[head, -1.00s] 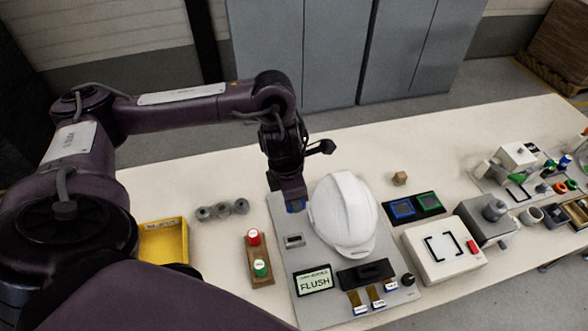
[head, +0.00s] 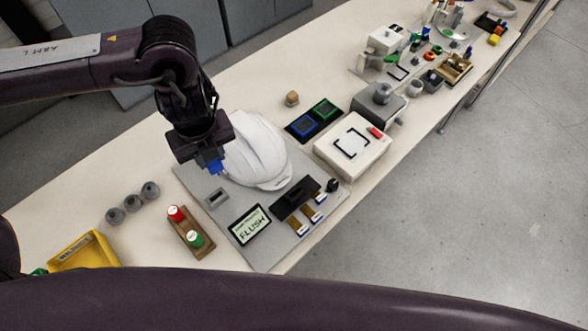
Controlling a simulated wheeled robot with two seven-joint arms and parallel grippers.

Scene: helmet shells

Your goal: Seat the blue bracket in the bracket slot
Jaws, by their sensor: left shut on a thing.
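My left gripper (head: 208,158) reaches down from the upper left and is shut on the blue bracket (head: 215,167). Only the bracket's lower part shows below the fingers. It is held just left of the white helmet shell (head: 256,148), above the far left part of the grey board (head: 231,222). A small light block with a dark slot (head: 216,198) sits on the board, a little nearer than the bracket. The bracket and this slot look apart. My right gripper is not in view.
A display reading FLUSH (head: 250,226) and a black block (head: 295,197) lie on the board. A wooden holder with red and green caps (head: 191,234), grey cups (head: 133,204) and a yellow bin (head: 85,253) stand left. Blue and green pads (head: 315,119) lie beyond the helmet.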

